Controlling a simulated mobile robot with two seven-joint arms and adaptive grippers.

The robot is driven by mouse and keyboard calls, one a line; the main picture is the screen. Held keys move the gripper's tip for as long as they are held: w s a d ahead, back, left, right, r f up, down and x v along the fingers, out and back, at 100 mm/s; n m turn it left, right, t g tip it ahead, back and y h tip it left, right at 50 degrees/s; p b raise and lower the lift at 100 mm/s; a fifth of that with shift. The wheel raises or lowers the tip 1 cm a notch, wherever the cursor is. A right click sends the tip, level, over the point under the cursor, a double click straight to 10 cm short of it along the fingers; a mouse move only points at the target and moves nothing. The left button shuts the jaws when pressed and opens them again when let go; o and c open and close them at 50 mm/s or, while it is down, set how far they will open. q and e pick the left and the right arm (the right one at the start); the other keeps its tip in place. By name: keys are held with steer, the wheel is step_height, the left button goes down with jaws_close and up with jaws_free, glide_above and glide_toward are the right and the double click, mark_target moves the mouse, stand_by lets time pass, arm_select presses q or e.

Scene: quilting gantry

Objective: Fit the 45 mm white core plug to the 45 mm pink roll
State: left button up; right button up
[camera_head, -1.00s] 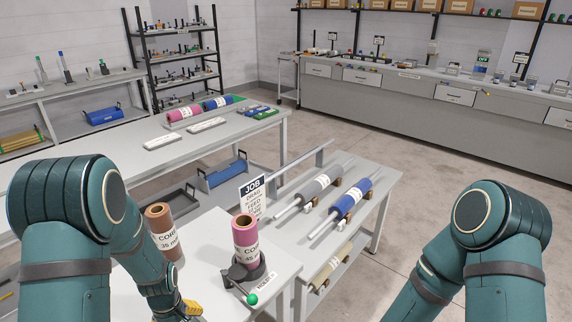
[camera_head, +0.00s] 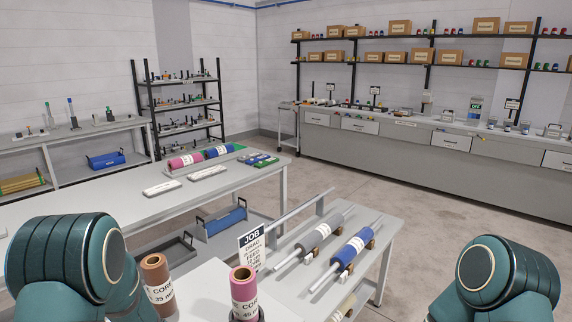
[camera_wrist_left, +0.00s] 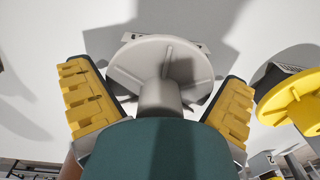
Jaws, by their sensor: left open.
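The pink roll (camera_head: 244,286) stands upright at the bottom of the head view in a dark holder, its open core facing up; its lower end is cut off by the frame. A pale grey-white plug (camera_wrist_left: 140,62) with a ribbed round flange and a stem shows in the left wrist view. My left gripper (camera_wrist_left: 158,95) is open, its yellow-padded fingers on either side of the plug with visible gaps. The lower end of the stem is hidden behind my gripper body. My right gripper is not in view.
A yellow plug (camera_wrist_left: 292,98) stands close to the right finger in the left wrist view. A brown roll (camera_head: 156,284) stands left of the pink roll. A JOB sign (camera_head: 252,246) stands behind them. Grey and blue rolls (camera_head: 352,250) lie on the side table.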

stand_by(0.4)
arm_select(q)
steer(key=c, duration=1)
steer(key=shift+r, duration=0.15)
steer(key=shift+w+d+r+p, duration=0.1)
steer(key=shift+r+p, duration=2.65)
steer(key=shift+r, duration=0.15)
